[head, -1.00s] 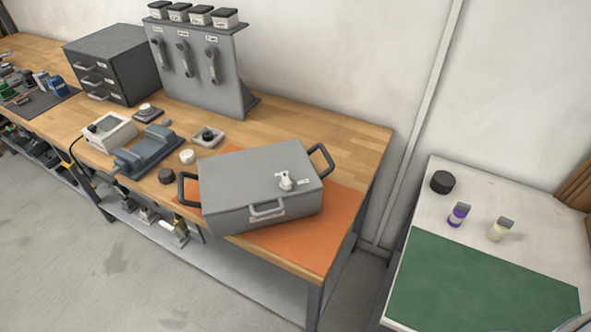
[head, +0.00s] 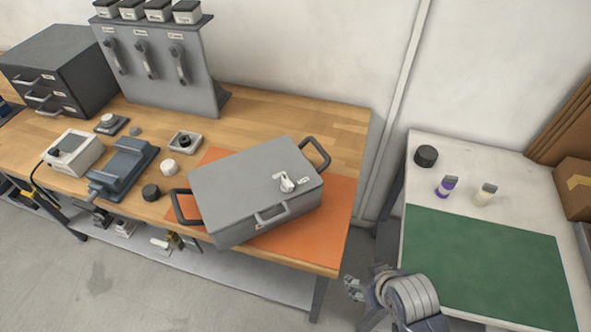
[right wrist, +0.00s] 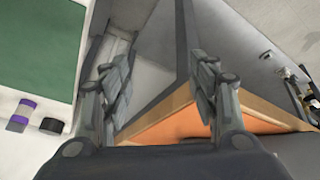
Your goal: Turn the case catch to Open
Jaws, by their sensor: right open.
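The grey case (head: 250,190) sits closed on an orange mat (head: 335,215) at the right end of the wooden bench. Its white catch (head: 286,182) is on the lid, with a small label beside it; the label is too small to read. Dark side handles and a grey front handle (head: 271,215) stick out from the case. My right gripper (head: 366,285) is low at the front, right of the bench end and apart from the case. In the right wrist view my right gripper (right wrist: 160,85) is open and empty. My left gripper is not in view.
A side table with a green mat (head: 485,258) stands to the right, holding a black puck (head: 426,155), a purple-banded bottle (head: 447,187) and a cream bottle (head: 485,195). A tool panel (head: 155,65) and drawer unit (head: 58,70) stand behind. The bench's right rear is clear.

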